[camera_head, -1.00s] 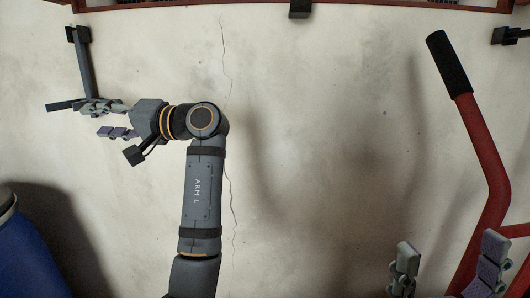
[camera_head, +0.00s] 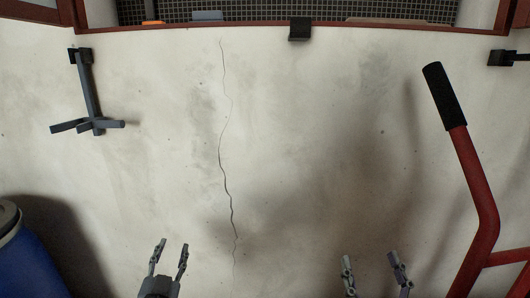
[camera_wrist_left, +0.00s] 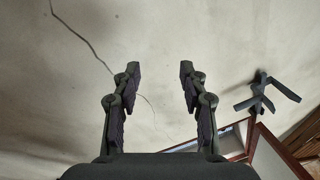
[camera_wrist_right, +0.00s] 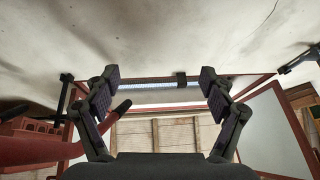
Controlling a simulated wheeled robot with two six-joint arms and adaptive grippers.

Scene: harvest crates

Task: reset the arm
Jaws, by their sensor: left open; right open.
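My left gripper (camera_head: 171,255) shows at the bottom left of the head view, fingers pointing up the picture. It is open and empty, and the left wrist view shows its two fingers (camera_wrist_left: 159,75) apart with only pale wall between them. My right gripper (camera_head: 370,262) shows at the bottom right of centre in the head view. It is also open and empty. In the right wrist view its spread fingers (camera_wrist_right: 161,80) stand in front of a red-framed opening. Most of both arms is out of view.
A grey pronged hook (camera_head: 90,95) is on the pale cracked wall (camera_head: 300,140) at the left. A red tube handle with a black grip (camera_head: 446,95) rises at the right. A blue barrel (camera_head: 25,255) stands at the lower left. The middle is clear.

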